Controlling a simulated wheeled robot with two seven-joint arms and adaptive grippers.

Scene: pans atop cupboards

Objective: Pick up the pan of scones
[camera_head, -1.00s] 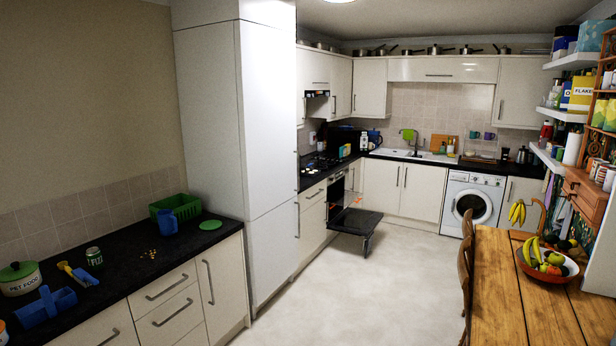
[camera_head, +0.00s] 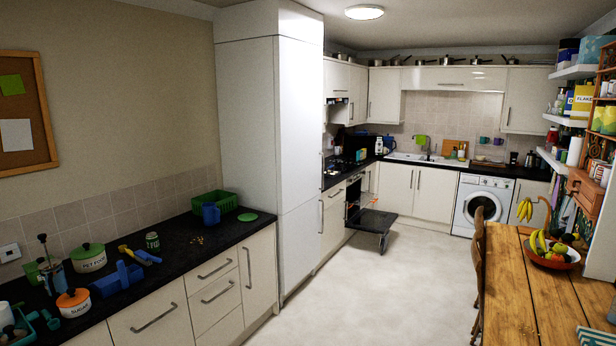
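I cannot make out any scones. Neither of my grippers is in view.
Pale floor (camera_head: 360,280) is clear between the left counter (camera_head: 180,265) and the wooden table (camera_head: 530,290) with chairs at right. A tall white cabinet (camera_head: 268,150) stands left of the oven. The washing machine (camera_head: 481,206) is at the back.

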